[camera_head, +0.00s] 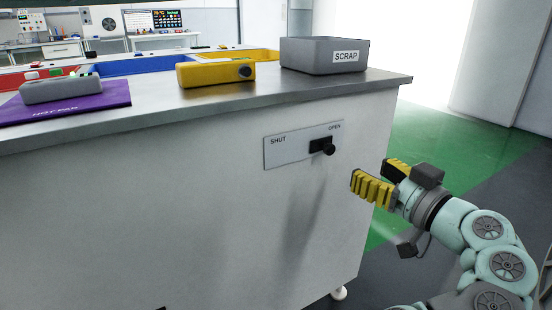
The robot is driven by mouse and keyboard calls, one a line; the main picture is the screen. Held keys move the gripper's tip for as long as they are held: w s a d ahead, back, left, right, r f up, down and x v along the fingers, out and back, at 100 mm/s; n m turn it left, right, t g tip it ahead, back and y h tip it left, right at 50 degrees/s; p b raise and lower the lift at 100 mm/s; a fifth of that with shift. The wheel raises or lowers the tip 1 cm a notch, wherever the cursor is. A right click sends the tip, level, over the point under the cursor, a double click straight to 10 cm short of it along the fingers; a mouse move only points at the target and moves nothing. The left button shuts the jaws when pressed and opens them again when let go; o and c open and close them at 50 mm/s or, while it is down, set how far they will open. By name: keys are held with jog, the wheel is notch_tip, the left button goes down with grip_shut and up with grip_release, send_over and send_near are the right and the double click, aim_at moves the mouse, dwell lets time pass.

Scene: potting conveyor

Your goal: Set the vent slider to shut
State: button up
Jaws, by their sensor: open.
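The vent slider (328,149) is a black knob on a light plate (290,151) fixed to the white front panel of the bench. The plate reads SHUT at its left end and OPEN at its right end. The knob sits at the right, just below the word OPEN. My gripper (373,177) has yellow ribbed fingers and is open and empty. It is to the right of the knob and slightly lower, apart from it in the picture. The distance in depth between them is hard to tell.
On the bench top (150,117) stand a grey SCRAP bin (300,58), a yellow device (210,74) and a grey device (60,91) on a purple mat (115,97). The bench front around the plate is clear. Open green floor (440,140) lies right of the bench.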

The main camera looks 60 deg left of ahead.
aim_at(332, 149)
jog(key=a, duration=0.4)
jog(key=a+b, duration=0.1)
jog(key=a, duration=0.7)
jog(key=shift+w+a, duration=0.2)
jog(key=shift+w, duration=0.2)
jog(key=shift+o, duration=0.4)
grip_shut()
jog(key=shift+w, duration=0.1)
